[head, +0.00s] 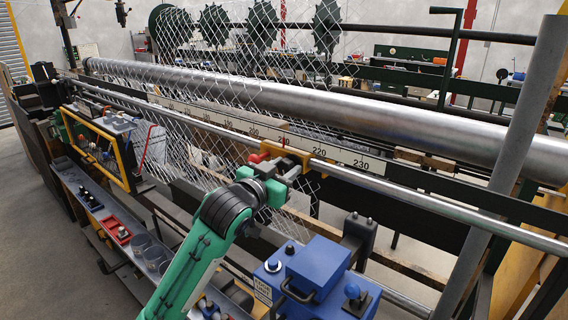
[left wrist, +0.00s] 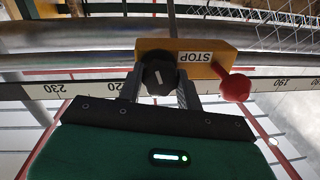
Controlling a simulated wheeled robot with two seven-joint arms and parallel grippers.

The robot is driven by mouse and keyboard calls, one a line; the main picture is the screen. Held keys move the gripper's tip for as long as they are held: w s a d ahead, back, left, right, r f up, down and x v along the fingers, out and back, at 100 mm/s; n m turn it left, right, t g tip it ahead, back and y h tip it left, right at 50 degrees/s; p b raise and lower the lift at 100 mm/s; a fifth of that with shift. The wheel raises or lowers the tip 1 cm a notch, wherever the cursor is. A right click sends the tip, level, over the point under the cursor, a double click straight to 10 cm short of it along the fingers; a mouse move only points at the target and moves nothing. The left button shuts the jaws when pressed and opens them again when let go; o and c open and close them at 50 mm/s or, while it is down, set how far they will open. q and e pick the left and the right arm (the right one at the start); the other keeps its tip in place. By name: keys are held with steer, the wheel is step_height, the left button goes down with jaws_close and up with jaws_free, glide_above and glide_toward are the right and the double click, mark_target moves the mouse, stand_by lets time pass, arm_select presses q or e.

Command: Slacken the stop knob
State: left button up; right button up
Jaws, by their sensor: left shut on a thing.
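The yellow stop block (head: 298,153) sits on the long round rail in the middle of the head view. In the left wrist view the stop block (left wrist: 215,57) shows upside down with a white STOP label. Its black stop knob (left wrist: 159,75) has a pale mark on its face. My left gripper (head: 276,182) reaches the block from the front, and its fingers (left wrist: 160,88) are shut on the knob from both sides. A red ball handle (left wrist: 236,88) sticks out of the block beside the knob. My right gripper is not in view.
A numbered scale (head: 345,155) runs along the rail behind the block. Chain-link mesh (head: 185,120) hangs over the thick steel roller (head: 400,105). A blue box (head: 318,270) with knobs stands in front, right of my left arm. A grey post (head: 510,150) rises at the right.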

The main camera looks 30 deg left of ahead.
arm_select(q)
steer(key=shift+n+p, duration=0.35)
steer(key=shift+n, duration=0.35)
steer(key=o, duration=1)
steer(key=shift+c, duration=0.2)
